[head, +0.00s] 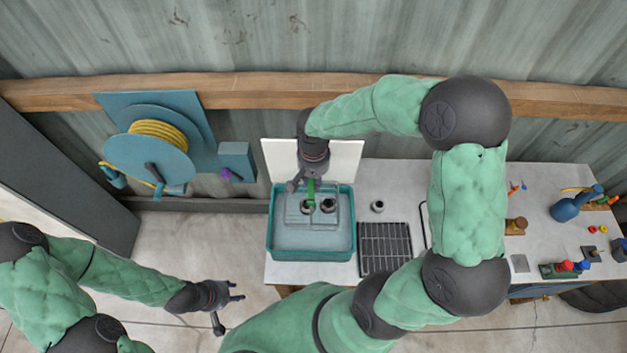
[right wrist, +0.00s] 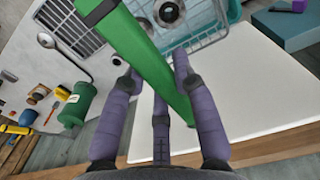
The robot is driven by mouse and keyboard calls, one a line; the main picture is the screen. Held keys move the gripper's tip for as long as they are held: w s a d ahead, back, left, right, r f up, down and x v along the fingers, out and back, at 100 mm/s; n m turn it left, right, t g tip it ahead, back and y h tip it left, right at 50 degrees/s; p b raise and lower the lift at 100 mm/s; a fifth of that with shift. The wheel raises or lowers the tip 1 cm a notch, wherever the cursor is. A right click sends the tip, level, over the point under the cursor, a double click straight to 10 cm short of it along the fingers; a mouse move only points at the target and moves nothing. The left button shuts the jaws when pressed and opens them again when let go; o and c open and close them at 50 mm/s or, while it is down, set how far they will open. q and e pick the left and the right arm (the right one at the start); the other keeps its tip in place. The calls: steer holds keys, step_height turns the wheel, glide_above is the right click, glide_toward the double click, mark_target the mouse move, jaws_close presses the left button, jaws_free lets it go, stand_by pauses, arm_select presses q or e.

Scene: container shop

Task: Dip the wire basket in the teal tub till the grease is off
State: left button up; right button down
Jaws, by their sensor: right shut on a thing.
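The teal tub (head: 354,235) stands on the left end of the bench with pale liquid in it. The wire basket (head: 290,217) is within the tub's outline, toward its far side, with two dark ring-shaped parts (head: 328,205) in it. I cannot tell how deep it sits or whether grease is on the parts. My right gripper (head: 308,184) is shut on the basket's green handle (right wrist: 135,50), seen between the fingers in the right wrist view, where the basket (right wrist: 205,22) shows beyond. My left gripper (head: 238,291) is open and empty, left of the bench front.
A black wire rack (head: 385,248) lies right of the tub, with a loose ring part (head: 377,206) behind it. A white panel (head: 347,160) is behind the tub. Tools and a blue can (head: 565,209) crowd the right bench. A yellow hose reel (head: 150,155) hangs at left.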

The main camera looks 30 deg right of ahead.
steer(key=shift+w, duration=0.1)
step_height(320, 180, down, 8)
steer(key=b, duration=0.6)
step_height(320, 180, down, 10)
steer(key=b, duration=0.9)
steer(key=shift+r, duration=0.45)
steer(key=shift+r+p, duration=0.4)
steer(key=shift+r, duration=0.05)
steer(key=shift+f, duration=0.15)
